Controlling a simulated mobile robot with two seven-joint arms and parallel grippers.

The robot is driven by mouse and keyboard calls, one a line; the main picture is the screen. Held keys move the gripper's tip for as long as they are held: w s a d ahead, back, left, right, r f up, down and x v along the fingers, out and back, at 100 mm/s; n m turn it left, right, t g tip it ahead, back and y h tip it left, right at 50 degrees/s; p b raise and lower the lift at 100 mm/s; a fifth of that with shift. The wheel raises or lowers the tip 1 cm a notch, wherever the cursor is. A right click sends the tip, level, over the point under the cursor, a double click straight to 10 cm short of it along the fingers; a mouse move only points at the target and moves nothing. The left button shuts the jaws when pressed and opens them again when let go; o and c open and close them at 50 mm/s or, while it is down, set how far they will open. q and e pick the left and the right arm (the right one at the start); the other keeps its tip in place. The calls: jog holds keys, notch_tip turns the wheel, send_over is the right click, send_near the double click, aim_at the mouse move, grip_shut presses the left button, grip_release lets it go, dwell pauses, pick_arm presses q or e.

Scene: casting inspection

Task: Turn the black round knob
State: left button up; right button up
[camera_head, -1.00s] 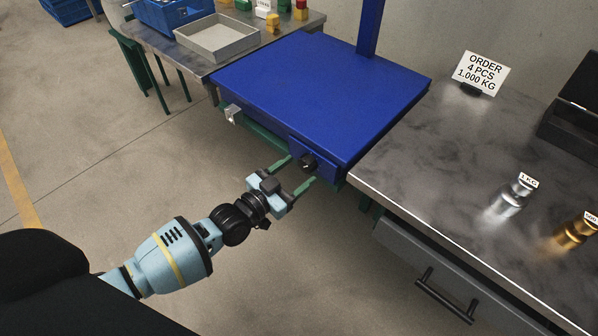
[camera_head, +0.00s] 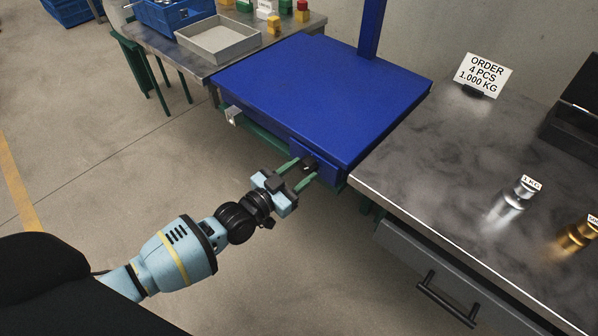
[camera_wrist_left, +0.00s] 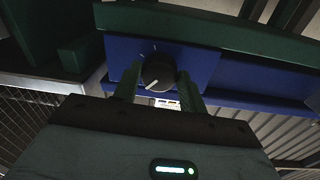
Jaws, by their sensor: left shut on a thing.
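The black round knob (camera_wrist_left: 158,73) sits on a blue panel (camera_wrist_left: 205,62) at the front of the blue platform (camera_head: 320,85). It has a white pointer line and white marks around it. In the head view the knob (camera_head: 309,163) is partly hidden by my gripper. My left gripper (camera_head: 304,171) reaches it from the lower left, with its two green fingers on either side of the knob. In the left wrist view the fingers (camera_wrist_left: 158,84) stand left and right of the knob, shut on it. My right gripper is not in view.
A steel bench (camera_head: 440,170) on the right holds a silver weight (camera_head: 515,201), a brass weight (camera_head: 578,235) and an order sign (camera_head: 483,75). A drawer handle (camera_head: 446,304) juts out below. A table at the back left carries a grey tray (camera_head: 218,50). The floor on the left is clear.

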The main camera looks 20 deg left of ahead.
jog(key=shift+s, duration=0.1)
pick_arm(q)
jog(key=shift+f+n, duration=0.1)
jog(key=shift+n, duration=1.7)
jog(key=shift+s+d+n+b, duration=0.1)
jog(key=shift+n+b, duration=0.35)
jog(key=shift+n, duration=1.65)
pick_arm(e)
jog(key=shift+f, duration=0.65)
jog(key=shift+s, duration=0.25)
pick_arm(q)
jog(key=o, duration=1)
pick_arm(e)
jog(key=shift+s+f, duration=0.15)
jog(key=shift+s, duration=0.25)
